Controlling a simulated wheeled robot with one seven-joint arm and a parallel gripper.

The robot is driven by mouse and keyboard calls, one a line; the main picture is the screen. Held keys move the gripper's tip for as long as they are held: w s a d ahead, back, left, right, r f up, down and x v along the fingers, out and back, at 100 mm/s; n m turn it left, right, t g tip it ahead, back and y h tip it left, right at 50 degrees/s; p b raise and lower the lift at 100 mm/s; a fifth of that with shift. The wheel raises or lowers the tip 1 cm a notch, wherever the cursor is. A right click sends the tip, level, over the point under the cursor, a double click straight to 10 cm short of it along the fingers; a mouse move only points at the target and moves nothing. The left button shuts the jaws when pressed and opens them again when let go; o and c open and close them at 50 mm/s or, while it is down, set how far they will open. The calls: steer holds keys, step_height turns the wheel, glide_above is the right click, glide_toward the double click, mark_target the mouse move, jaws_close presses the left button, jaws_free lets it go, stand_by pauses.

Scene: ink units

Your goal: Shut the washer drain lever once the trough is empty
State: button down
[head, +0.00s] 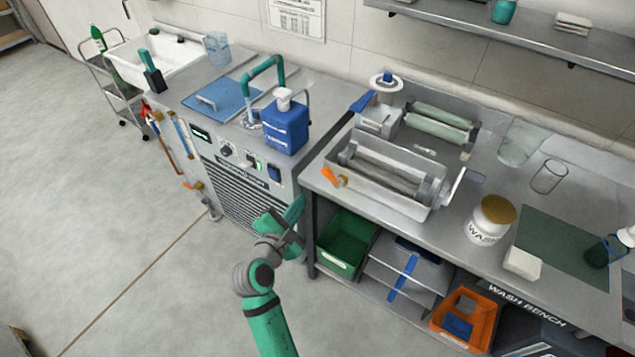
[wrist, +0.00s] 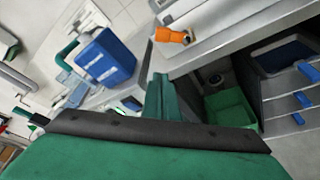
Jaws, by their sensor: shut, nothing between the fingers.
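The washer trough (head: 352,184) is a grey metal tray with rollers in it, near the left edge of the wash bench. Whether liquid lies in it I cannot tell. A small orange lever (head: 333,177) sits at the trough's left front corner. It also shows in the wrist view (wrist: 174,36), near the counter edge, sticking outward. My green gripper (head: 296,211) is shut and empty, in front of and below the bench edge. In the wrist view its fingers (wrist: 160,95) are together, below the orange lever and apart from it.
A blue jug (head: 285,127) stands on the machine to the left; it shows in the wrist view (wrist: 105,58). Below the bench are a green bin (head: 343,244) and an orange bin (head: 466,317). A white jar (head: 490,222) stands right of the trough.

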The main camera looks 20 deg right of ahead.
mark_target(331, 178)
steer(key=x, duration=1)
steer(key=shift+w, duration=0.1)
steer(key=shift+s+d+r, duration=0.4)
steer(key=shift+s+r, duration=0.2)
steer(key=shift+r, duration=0.15)
steer(key=shift+s+d+r, duration=0.45)
steer(key=shift+s+r, duration=0.15)
steer(key=shift+r, duration=0.1)
